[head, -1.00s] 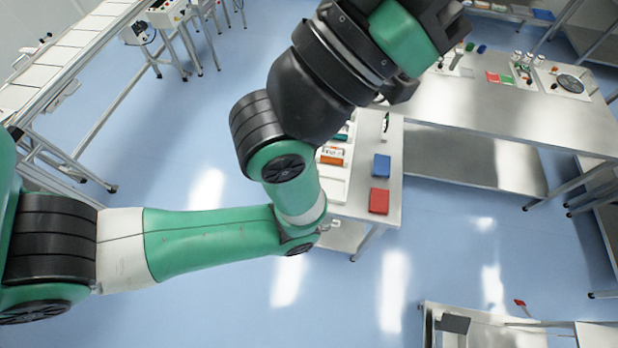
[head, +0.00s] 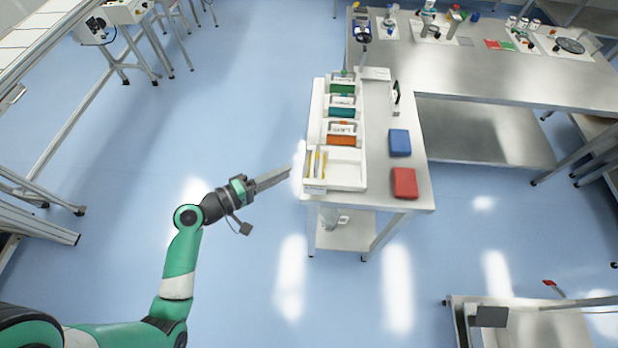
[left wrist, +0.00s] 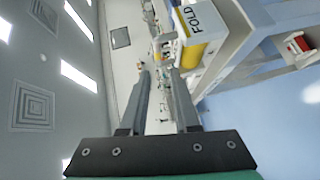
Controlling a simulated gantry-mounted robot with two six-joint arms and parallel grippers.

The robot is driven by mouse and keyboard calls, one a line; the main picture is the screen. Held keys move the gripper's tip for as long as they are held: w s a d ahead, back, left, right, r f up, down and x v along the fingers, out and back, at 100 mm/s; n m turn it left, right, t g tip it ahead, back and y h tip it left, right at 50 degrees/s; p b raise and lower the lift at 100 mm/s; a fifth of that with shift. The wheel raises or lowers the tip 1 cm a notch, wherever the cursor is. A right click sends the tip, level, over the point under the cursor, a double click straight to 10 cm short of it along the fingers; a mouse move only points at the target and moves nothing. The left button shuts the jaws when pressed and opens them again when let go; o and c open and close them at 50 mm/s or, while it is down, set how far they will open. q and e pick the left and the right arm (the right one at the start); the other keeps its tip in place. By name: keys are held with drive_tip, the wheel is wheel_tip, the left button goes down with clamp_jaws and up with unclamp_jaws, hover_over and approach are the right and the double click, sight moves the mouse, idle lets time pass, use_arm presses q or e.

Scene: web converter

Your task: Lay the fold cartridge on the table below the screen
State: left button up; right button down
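My left gripper (head: 288,172) is at the left side of the white tray (head: 358,125), apart from it, pointing right. In the left wrist view its two fingers (left wrist: 160,78) are spread, with nothing held between them. A white part with a yellow band, marked FOLD (left wrist: 203,20), shows just beyond the right finger; it looks like the fold cartridge, partly cut off by the frame. In the head view, thin yellow pieces (head: 317,163) stand in the tray's front compartment; I cannot tell whether they belong to it. I cannot pick out the screen with certainty. My right gripper is not in view.
The tray sits on a metal side table (head: 418,185). Orange (head: 341,141), teal (head: 341,113) and green pieces fill its other compartments. A blue box (head: 400,142) and red box (head: 405,183) lie to its right. A long metal table (head: 480,75) stands behind. Open floor lies left.

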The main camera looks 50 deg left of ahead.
sight(317, 154)
use_arm(q)
drive_tip(key=b+x, duration=0.1)
drive_tip(key=x, duration=0.3)
drive_tip(key=b+x, duration=0.1)
drive_tip(key=x, duration=0.3)
drive_tip(key=b+x, duration=0.1)
drive_tip(key=x, duration=0.2)
drive_tip(key=shift+w+r+b, duration=0.25)
drive_tip(key=shift+w+b, duration=0.05)
drive_tip(key=shift+w, duration=0.15)
clamp_jaws()
drive_tip(key=shift+r, duration=0.1)
idle(0.9)
